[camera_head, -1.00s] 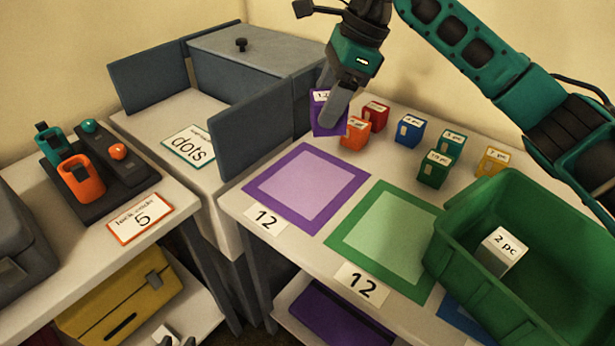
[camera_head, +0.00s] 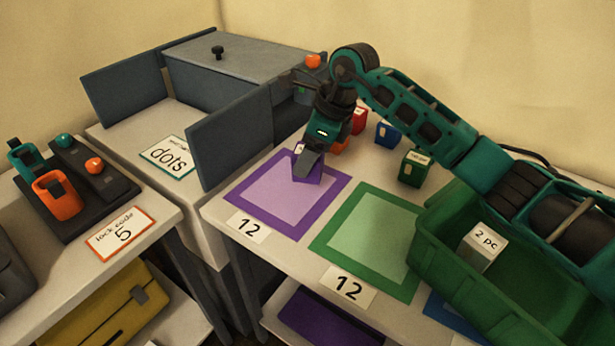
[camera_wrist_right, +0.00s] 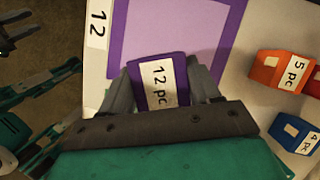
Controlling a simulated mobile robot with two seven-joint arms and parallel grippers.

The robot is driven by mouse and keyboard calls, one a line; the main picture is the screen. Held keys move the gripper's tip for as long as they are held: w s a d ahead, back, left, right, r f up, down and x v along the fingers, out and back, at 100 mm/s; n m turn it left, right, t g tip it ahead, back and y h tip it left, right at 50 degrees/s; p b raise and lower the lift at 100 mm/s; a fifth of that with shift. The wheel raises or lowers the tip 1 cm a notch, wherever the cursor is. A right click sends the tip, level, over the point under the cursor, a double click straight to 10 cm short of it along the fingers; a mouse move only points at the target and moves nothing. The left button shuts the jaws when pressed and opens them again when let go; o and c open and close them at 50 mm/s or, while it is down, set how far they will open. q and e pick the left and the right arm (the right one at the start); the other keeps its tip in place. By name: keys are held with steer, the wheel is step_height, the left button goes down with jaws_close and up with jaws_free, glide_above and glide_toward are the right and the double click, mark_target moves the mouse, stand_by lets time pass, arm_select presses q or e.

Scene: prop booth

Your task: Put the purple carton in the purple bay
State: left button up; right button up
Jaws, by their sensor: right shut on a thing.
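The carton is at the far edge of the purple bay (camera_head: 247,197), a purple-bordered square with a paler middle. Whether it touches the table is hard to tell. The bay's border also shows in the right wrist view (camera_wrist_right: 118,40). My left gripper does not show in the head view.
The green-bordered bay (camera_head: 330,245) lies to the right, beside a green crate (camera_head: 455,280) holding a "2 pc" carton (camera_head: 482,248). Orange (camera_wrist_right: 282,72), blue (camera_wrist_right: 295,132), red (camera_head: 359,121) and green (camera_head: 414,168) cartons stand behind. A grey upright panel (camera_head: 232,138) stands left of the purple bay.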

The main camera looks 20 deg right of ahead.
mark_target(308, 175)
steer(key=shift+f, duration=3)
steer(key=shift+f, duration=0.1)
steer(key=o, duration=1.1)
steer(key=shift+b, duration=0.3)
steer(key=shift+r, duration=0.25)
steer(key=p+v, duration=0.1)
steer(key=v, duration=1)
steer(key=shift+d+r, duration=0.1)
steer(key=shift+r, duration=0.25)
steer(key=shift+s, duration=0.15)
